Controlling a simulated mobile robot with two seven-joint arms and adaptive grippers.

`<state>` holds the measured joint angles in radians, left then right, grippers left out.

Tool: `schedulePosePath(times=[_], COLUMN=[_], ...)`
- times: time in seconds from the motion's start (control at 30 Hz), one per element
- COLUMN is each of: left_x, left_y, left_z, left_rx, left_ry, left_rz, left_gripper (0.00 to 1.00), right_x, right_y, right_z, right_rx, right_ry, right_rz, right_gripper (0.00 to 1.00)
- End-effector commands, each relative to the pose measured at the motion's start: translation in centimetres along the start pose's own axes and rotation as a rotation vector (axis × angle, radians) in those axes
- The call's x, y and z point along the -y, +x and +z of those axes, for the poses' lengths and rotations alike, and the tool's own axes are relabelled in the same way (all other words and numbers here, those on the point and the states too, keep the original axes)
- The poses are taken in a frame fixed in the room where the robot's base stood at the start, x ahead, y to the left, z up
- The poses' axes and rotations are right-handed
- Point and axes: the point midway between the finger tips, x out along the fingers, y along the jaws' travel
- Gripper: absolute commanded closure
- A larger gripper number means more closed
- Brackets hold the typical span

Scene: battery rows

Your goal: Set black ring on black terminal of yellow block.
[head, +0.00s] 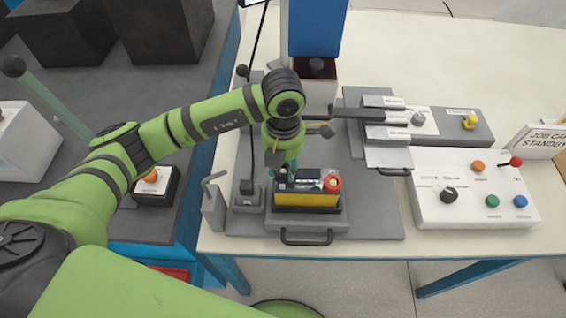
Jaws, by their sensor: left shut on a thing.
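The yellow block (306,200) sits in a grey holder (335,222) near the front edge of the table, with a dark top. A red ring or cap (333,184) is at the right end of its top. My left gripper (281,173) points down over the left end of the block's top and is shut on a small dark thing, which looks like the black ring. The gripper covers most of it and the black terminal, so I cannot tell whether the ring touches the terminal. My right gripper is not in view.
A tall blue-and-white unit (316,25) stands behind the block. A grey bracket (385,130) and a white button panel (475,188) are to the right. A bent grey post (213,205) is close on the left. A handle (306,241) sticks out in front.

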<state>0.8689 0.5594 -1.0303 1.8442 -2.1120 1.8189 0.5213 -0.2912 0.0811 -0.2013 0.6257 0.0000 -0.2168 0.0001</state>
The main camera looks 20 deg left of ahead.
Motion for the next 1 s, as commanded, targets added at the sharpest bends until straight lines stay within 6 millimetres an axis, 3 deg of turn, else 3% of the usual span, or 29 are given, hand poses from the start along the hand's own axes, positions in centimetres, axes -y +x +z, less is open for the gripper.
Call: schedulePosePath(times=[0.1,0.13,0.2,0.67,1.0], left_x=[0.0,0.0,0.0,-0.1,-0.1], left_y=[0.4,0.3,0.2,-0.6,-7.8], left_z=[0.0,0.0,0.0,0.1,0.1], left_rx=[0.000,0.001,0.000,0.004,0.007], left_ry=[0.000,0.000,0.000,0.000,0.002], left_rz=[0.000,0.000,0.000,0.002,0.004], left_gripper=[0.75,0.56,0.37,0.37,0.37], right_x=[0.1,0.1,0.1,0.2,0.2], right_y=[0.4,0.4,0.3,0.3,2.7], right_z=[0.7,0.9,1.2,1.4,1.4], right_rx=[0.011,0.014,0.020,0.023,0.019], right_ry=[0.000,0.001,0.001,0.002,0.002], right_rz=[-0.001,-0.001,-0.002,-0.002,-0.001], right_gripper=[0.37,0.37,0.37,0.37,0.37])
